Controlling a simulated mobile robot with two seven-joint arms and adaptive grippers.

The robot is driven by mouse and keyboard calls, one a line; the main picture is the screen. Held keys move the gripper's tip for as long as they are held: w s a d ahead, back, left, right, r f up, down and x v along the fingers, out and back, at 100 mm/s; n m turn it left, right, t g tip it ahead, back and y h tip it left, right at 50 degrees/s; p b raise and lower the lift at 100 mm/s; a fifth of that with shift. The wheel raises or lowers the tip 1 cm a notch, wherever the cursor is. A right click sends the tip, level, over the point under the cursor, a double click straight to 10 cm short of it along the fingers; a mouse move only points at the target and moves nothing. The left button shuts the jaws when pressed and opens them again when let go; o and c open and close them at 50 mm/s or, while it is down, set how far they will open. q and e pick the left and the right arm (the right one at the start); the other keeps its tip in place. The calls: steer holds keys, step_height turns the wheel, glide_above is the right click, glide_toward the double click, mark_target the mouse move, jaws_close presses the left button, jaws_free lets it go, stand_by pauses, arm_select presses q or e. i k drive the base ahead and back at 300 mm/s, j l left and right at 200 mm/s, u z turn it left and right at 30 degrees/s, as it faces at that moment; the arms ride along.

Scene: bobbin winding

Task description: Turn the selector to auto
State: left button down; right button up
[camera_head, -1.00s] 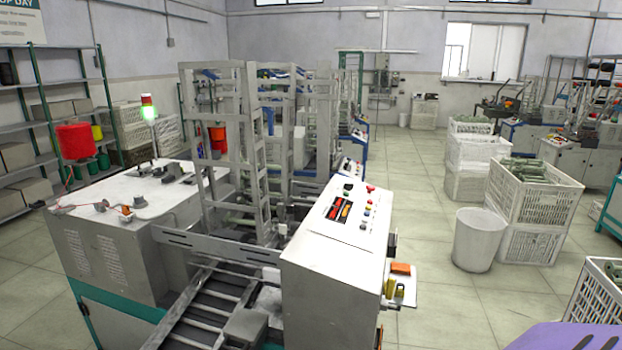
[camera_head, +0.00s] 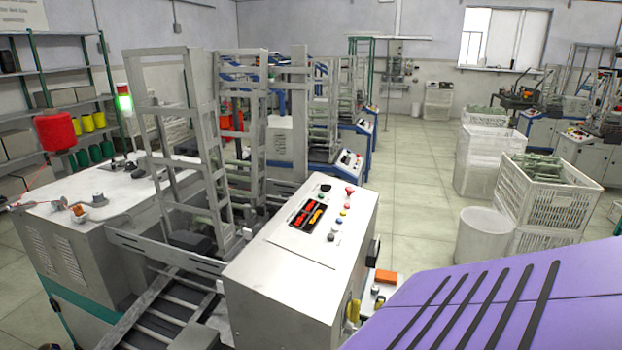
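The control panel (camera_head: 290,245) is the sloped white top of a grey cabinet on the winding machine, in the middle of the head view. It carries a black knob (camera_head: 325,188), a red button (camera_head: 349,190), several small coloured buttons and a dark display (camera_head: 307,214) with red and orange digits. Which control is the selector, and its setting, cannot be told at this size. A purple part with black stripes, apparently mine, fills the lower right. Neither gripper is in view.
A side shelf with an orange block (camera_head: 386,277) juts from the cabinet's right side. A white bin (camera_head: 484,234) and crates (camera_head: 545,190) stand right of the aisle. The tiled aisle (camera_head: 415,170) behind is clear. A metal frame (camera_head: 180,140) rises left of the panel.

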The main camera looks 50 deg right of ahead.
mark_target(325, 188)
steer(key=k+l+u, duration=0.15)
steer(key=l, duration=0.2)
steer(key=l+u, duration=0.1)
steer(key=l, duration=0.25)
steer(key=k+l+u, duration=0.15)
steer(key=l, duration=0.15)
steer(key=k+l, duration=0.1)
steer(key=l, duration=0.25)
steer(key=k+l+u, duration=0.1)
steer(key=l, duration=0.25)
steer(key=k+l, duration=0.15)
steer(key=l, duration=0.2)
steer(key=u, duration=0.05)
